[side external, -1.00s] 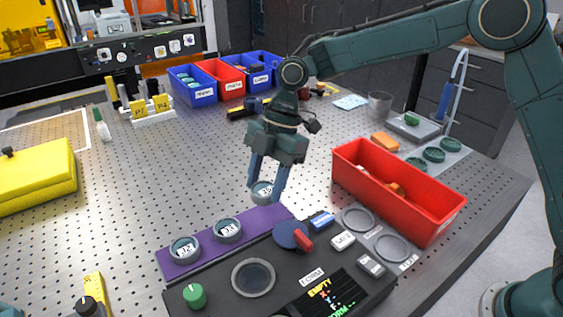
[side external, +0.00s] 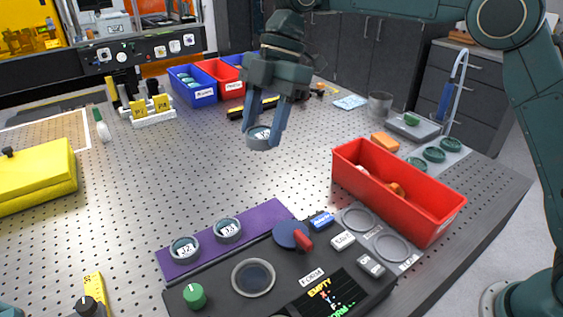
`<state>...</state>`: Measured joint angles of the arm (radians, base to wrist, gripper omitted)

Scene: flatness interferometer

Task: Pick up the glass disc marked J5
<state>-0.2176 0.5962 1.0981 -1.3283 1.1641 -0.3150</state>
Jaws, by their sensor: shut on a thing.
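My gripper (side external: 264,139) is shut on a glass disc (side external: 260,141) with a grey rim and a white label. It holds the disc in the air above the perforated table, well clear of the purple mat. The label on the held disc is too small and partly covered by a finger to read now. Two more discs, marked J2 (side external: 185,249) and J3 (side external: 228,231), sit on the purple mat (side external: 262,217). The right end of the mat is bare.
A dark instrument panel (side external: 215,291) with a round well (side external: 253,277), a green knob and a red-handled dial stands in front of the mat. A red bin (side external: 400,205) is at right, with blue and red bins (side external: 192,88) behind. The middle of the table (side external: 160,165) is clear.

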